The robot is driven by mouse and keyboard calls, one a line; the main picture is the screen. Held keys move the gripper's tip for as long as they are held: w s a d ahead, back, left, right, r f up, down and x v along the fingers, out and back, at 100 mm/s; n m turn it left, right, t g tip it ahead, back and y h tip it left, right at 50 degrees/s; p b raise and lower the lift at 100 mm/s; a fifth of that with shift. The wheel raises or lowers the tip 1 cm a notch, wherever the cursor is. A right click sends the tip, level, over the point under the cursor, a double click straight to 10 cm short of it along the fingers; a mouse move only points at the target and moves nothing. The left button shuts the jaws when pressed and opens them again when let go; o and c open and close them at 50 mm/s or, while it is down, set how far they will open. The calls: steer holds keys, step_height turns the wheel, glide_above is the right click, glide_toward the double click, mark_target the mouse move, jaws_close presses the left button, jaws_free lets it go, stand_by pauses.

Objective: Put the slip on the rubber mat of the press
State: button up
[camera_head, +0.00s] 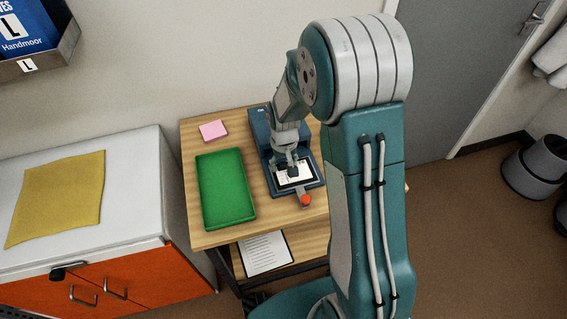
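The press (261,128) is a dark blue machine at the right of the wooden table, with a lever ending in a red knob (306,199) at its front. A white slip (302,173) with dark print lies at or just above the press bed. A dark edge around it looks like the rubber mat (283,187), mostly covered. I cannot tell whether the slip rests flat on it. My gripper (291,172) points down right over the slip and hides part of it. Its fingertips are too small and dark to show whether they hold the slip.
A green tray (203,207), seemingly empty, lies left of the press. A pink pad (213,131) is behind it. A printed sheet (265,252) lies on the shelf below. A white-topped cabinet (130,190) with a yellow cloth (57,200) stands left; a wall bin (38,62) hangs above.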

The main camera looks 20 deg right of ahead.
mark_target(283, 165)
step_height(283, 165, up, 12)
steer(key=f, duration=0.1)
steer(key=s+r+t, duration=0.2)
steer(key=s+r, duration=0.5)
steer(key=s, duration=0.3)
steer(key=s+r+t, duration=0.3)
steer(key=s+r, duration=0.4)
steer(key=s, duration=0.4)
steer(key=shift+r+t, duration=0.3)
steer(key=shift+r, duration=0.1)
steer(key=shift+w, duration=0.1)
stand_by(1.7)
steer(key=shift+c, duration=1)
steer(key=shift+a, duration=0.1)
